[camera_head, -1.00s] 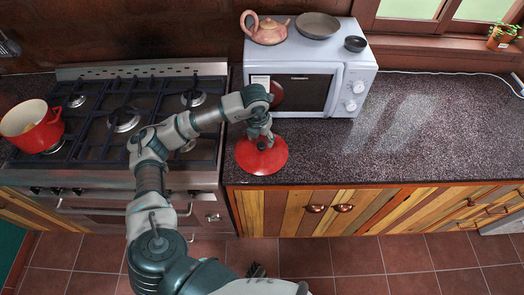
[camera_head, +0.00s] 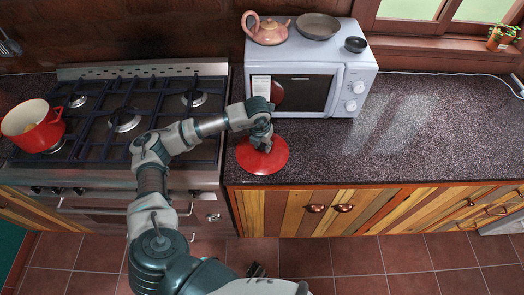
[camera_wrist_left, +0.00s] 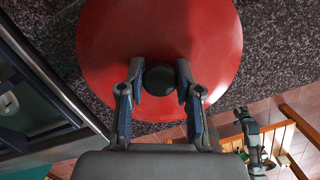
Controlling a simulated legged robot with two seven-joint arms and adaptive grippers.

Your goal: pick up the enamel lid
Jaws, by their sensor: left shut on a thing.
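The red enamel lid (camera_head: 275,165) lies on the speckled worktop in front of the microwave, near the counter's front edge. In the left wrist view the lid (camera_wrist_left: 160,35) is a broad red disc with a dark round knob (camera_wrist_left: 160,80). My left gripper (camera_head: 262,143) is over the middle of the lid. In the wrist view its fingers (camera_wrist_left: 159,84) are on both sides of the knob and shut on it. A part of my right gripper (camera_wrist_left: 248,128) seems to show low at the right of the wrist view; its jaws cannot be made out.
A white microwave (camera_head: 345,90) stands just behind the lid, with a teapot (camera_head: 267,32), a shallow bowl (camera_head: 318,25) and a small dark cup (camera_head: 355,44) on top. The gas stove (camera_head: 120,120) with a red pot (camera_head: 40,136) is left. The worktop (camera_head: 430,130) at right is clear.

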